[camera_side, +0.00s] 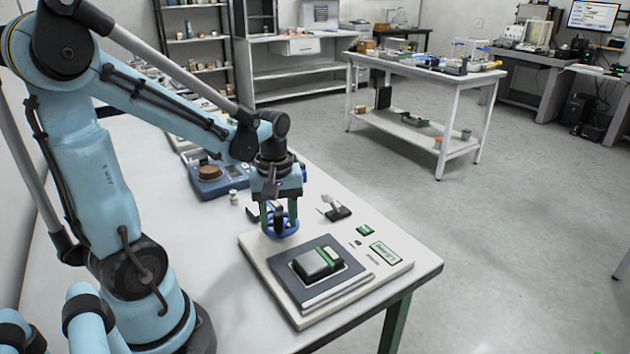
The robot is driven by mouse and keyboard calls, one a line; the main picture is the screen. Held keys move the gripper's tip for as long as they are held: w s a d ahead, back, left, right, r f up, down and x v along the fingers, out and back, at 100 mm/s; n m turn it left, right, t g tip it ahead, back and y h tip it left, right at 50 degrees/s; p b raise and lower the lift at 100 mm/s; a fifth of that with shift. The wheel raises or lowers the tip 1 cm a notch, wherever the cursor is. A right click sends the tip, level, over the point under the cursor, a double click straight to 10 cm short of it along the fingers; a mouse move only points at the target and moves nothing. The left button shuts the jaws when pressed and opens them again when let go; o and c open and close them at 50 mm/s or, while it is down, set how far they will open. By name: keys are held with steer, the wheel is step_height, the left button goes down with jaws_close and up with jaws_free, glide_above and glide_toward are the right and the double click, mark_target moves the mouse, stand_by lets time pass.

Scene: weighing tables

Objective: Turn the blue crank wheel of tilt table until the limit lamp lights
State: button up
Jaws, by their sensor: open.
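The tilt table (262,254) is a pale base at the front right of the white bench. A dark plate on it carries a dark block with a green and white band (318,262). The blue crank wheel (282,231) stands at the base's back left corner. My gripper (279,220) points down at the wheel with its fingers apart. The fingers overlap the wheel in the picture; I cannot tell whether they touch it. A green-framed display (385,252) and a small green square (365,230) are on the base's right part. I cannot tell which mark is the limit lamp, or whether it is lit.
A small black and white tool (335,209) lies behind the base. A blue scale (212,182) with a brown round piece and a small white weight (233,197) stand at the back left. The bench's right edge is close to the base. Bare bench lies left of the base.

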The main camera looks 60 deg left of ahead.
jaws_close()
steer(key=shift+s+a+m, duration=0.15)
steer(key=shift+s+m, duration=0.05)
steer(key=shift+m, duration=0.6)
steer(key=shift+s+a+m, duration=0.15)
steer(key=shift+m, duration=0.65)
jaws_free()
steer(key=shift+r, duration=0.1)
step_height(320, 180, up, 12)
